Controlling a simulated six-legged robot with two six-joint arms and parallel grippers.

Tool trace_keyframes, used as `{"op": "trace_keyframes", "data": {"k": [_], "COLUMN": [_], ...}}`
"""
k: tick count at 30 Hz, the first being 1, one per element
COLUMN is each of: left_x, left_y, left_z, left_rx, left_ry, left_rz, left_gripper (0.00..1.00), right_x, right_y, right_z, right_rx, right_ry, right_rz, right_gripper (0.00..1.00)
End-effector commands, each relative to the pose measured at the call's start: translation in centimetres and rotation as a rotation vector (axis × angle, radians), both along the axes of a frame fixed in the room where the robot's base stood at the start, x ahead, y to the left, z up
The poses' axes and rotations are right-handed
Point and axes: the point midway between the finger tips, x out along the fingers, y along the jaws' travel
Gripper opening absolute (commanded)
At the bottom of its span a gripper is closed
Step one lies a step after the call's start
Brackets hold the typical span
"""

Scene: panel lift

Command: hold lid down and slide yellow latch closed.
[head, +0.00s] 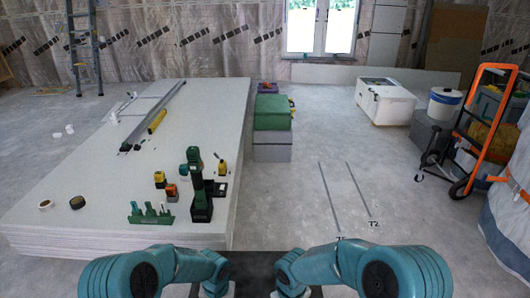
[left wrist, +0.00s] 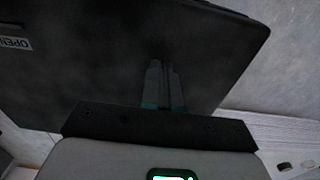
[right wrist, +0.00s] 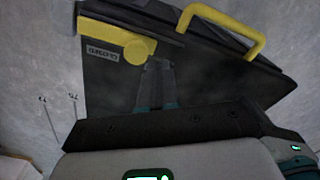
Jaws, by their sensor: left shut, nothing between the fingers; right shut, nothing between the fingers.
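A dark lid (left wrist: 90,60) fills much of the left wrist view, with a white OPEN label (left wrist: 14,43) upside down at its left edge. My left gripper (left wrist: 162,64) is shut and empty, its tips over the lid; contact cannot be told. The right wrist view shows a dark surface (right wrist: 215,85) with a yellow latch (right wrist: 110,38), its round knob (right wrist: 140,50) beside a CLOSED label (right wrist: 102,52). My right gripper (right wrist: 158,64) is shut and empty, its tips close below the knob; touching cannot be told.
A yellow handle (right wrist: 250,30) rises at the upper right of the right wrist view. In the head view, a stack of white panels (head: 100,190) with tools lies to the left. A green case (head: 272,112) stands beyond, and an orange hand truck (head: 468,125) stands right. Middle floor is open.

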Motion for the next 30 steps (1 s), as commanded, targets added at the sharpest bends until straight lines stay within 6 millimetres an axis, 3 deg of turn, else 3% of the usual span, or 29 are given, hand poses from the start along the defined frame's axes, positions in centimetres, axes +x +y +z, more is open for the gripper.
{"op": "trace_keyframes", "data": {"k": [30], "left_x": [0.1], "left_y": [0.0], "left_z": [-2.9], "left_rx": [0.000], "left_ry": [-0.002], "left_rz": [0.001], "left_gripper": [0.00], "right_x": [0.0], "right_y": [0.0], "right_z": [0.0], "right_rx": [0.000], "right_ry": [0.000], "right_rz": [0.000], "right_gripper": [0.00]}}
